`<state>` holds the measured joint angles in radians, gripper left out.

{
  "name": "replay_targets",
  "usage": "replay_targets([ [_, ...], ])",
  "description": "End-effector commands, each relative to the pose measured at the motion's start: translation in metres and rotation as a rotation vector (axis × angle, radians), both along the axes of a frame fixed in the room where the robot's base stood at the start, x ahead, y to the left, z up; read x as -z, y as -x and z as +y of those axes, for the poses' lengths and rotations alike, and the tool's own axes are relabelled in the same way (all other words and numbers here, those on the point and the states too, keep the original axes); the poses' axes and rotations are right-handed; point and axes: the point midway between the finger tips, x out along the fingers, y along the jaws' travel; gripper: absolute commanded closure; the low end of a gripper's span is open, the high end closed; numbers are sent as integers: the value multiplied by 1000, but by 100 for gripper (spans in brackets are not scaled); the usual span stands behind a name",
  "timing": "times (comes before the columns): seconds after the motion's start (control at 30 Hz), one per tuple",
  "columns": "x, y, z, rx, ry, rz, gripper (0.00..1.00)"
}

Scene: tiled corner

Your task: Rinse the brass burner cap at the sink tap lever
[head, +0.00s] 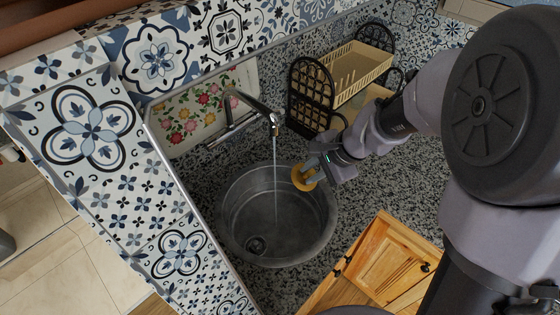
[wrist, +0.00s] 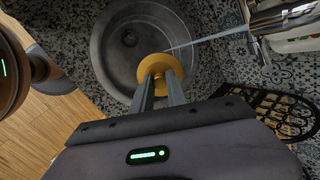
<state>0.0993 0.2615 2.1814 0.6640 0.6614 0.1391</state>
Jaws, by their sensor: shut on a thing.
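The brass burner cap (head: 304,177) is a round yellow disc with a ring-like face. My gripper (head: 313,171) is shut on it and holds it over the right rim of the round grey metal sink (head: 232,202). In the wrist view the cap (wrist: 159,69) sits between my fingertips (wrist: 160,84), at the near edge of the basin (wrist: 112,50). The chrome tap (head: 247,103) stands behind the sink, and a thin stream of water (head: 275,165) runs from its spout into the basin. The cap is to the right of the stream, apart from it in the head view.
A dark-framed rack with cream trays (head: 357,75) stands behind my arm, right of the tap. A floral panel (head: 185,125) leans behind the tap. Wooden cabinet doors (head: 385,262) are in front. Speckled counter (head: 400,185) surrounds the sink.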

Motion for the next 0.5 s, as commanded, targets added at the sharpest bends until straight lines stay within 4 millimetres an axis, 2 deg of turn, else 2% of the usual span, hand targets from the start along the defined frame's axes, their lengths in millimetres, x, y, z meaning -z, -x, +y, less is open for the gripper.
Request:
replay_targets([
  [0.17,-2,1,-2,1,0,0,100],
  [0.5,-33,24,-30,2,0,0,100],
])
